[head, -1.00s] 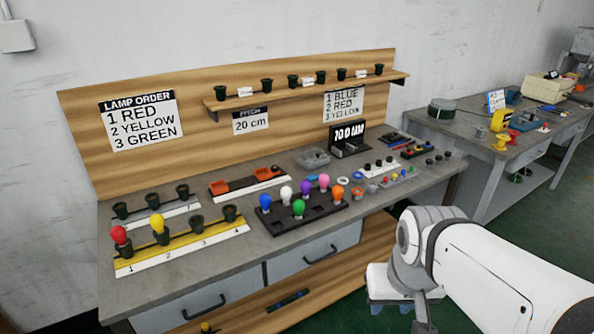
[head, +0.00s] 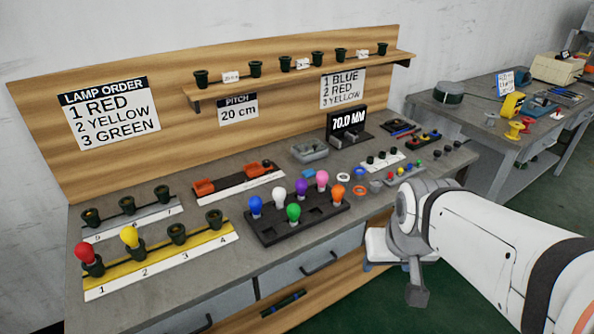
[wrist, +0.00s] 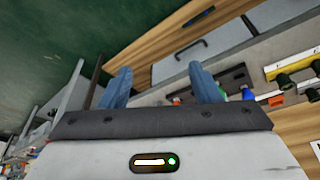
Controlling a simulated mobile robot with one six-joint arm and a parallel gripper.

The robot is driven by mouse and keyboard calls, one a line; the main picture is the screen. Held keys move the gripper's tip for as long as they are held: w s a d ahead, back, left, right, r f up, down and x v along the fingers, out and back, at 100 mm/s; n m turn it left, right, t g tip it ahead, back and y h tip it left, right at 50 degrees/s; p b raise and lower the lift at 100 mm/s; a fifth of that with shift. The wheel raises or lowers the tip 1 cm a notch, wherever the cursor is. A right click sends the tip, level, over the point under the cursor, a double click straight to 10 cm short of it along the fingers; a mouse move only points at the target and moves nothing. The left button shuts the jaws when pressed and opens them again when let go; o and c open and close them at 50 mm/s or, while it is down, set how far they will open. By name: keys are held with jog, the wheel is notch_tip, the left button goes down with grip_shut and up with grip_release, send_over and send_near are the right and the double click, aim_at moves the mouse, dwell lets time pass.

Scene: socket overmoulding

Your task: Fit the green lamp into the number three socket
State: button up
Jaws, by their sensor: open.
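The green lamp (head: 293,212) stands bulb-up in the front row of a dark tray (head: 262,236) on the bench. The number three socket (head: 177,233) is a dark, empty cup on the yellow strip (head: 212,241). The red lamp (head: 85,254) is in socket one and the yellow lamp (head: 130,237) in socket two. My gripper (head: 416,292) hangs in front of the bench, right of the tray and apart from it. In the wrist view its two blue fingers (wrist: 163,84) are spread with nothing between them. A small green patch beside the right finger is partly hidden.
Blue, white, purple, pink and orange (head: 338,193) lamps share the tray with the green one. A second socket strip (head: 128,220) lies behind the yellow one. Drawers (head: 307,270) front the bench. A shelf of sockets (head: 300,77) is above. Bare bench separates strip and tray.

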jog(key=shift+o, duration=0.6)
jog(key=w+a+f+t+b, duration=0.2)
jog(key=w+f+t+b, duration=0.1)
jog(key=w, duration=0.4)
jog(key=w+a+f+n+t+y+b, duration=0.1)
jog(key=w+a+f+t+b, duration=0.1)
jog(key=w+f+b, duration=0.3)
jog(key=w+f, duration=0.2)
jog(key=w, duration=0.1)
jog(key=shift+a+f+t, duration=0.2)
jog(key=shift+a+t, duration=0.1)
jog(key=shift+t, duration=0.1)
jog(key=n+t+y+b, duration=0.3)
jog(key=t+y+b, duration=0.3)
jog(key=b, duration=0.4)
send_near(296, 214)
jog(key=w+h, duration=0.1)
jog(key=w, duration=0.2)
jog(key=shift+w+a+f+t, duration=0.35)
jog(key=shift+a+f+t, duration=0.25)
jog(key=shift+a, duration=0.15)
jog(key=shift+w+a+r+b, duration=0.15)
jog(key=shift+w+a+b, duration=0.15)
jog(key=shift+w+a, duration=0.1)
jog(key=x, duration=0.7)
jog(key=shift+s, duration=0.1)
jog(key=shift+c, duration=0.2)
jog(key=c, duration=1)
